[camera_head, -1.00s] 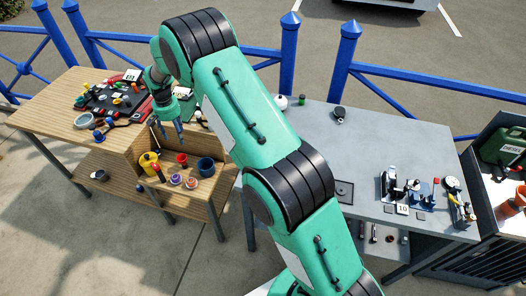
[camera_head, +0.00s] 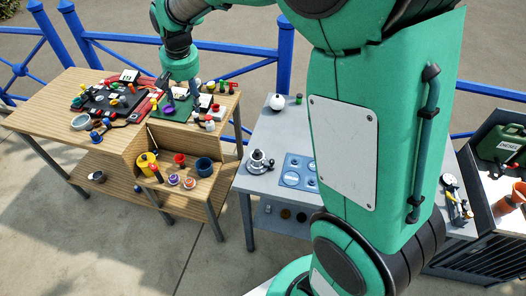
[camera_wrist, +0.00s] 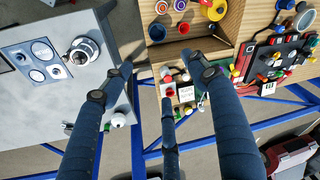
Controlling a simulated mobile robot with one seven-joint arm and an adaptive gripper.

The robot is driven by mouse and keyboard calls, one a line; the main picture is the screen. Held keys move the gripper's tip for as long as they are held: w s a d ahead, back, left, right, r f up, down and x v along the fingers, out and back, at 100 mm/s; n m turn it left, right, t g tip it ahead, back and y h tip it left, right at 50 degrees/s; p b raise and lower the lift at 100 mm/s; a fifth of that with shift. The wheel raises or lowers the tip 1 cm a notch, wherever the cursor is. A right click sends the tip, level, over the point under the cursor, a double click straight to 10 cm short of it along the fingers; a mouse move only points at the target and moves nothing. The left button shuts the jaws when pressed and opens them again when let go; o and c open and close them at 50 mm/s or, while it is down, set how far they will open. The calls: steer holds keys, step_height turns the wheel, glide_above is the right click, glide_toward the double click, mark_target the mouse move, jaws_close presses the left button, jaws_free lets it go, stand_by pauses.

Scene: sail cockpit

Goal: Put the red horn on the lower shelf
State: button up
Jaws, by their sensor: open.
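A small red round-mouthed piece, likely the red horn (camera_wrist: 170,92), sits near the upper tabletop's corner beside a white labelled box (camera_wrist: 187,93). In the head view, a red piece (camera_head: 216,107) shows at that corner, too small to identify surely. My gripper (camera_wrist: 157,66) is open and empty above this corner, its fingers spread around the area. In the head view its fingers are not clear. The lower shelf (camera_head: 203,188) is wooden and holds a yellow pot (camera_head: 146,161), a red flared piece (camera_head: 180,159), a blue cup (camera_head: 204,166) and small purple-and-orange cups.
The wooden upper tabletop (camera_head: 45,108) carries a dark board and many small items. A grey table (camera_head: 262,135) at the right holds a metal winch-like piece (camera_head: 260,161) and a blue panel (camera_head: 298,171). Blue railings run behind.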

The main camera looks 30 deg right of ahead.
steer(key=s+d+r, duration=0.3)
steer(key=s+r, duration=0.4)
steer(key=s, duration=0.4)
steer(key=s+d+n+t, duration=0.2)
steer(key=s+d+t, duration=0.1)
steer(key=s, duration=2.3)
steer(key=shift+r, duration=0.3)
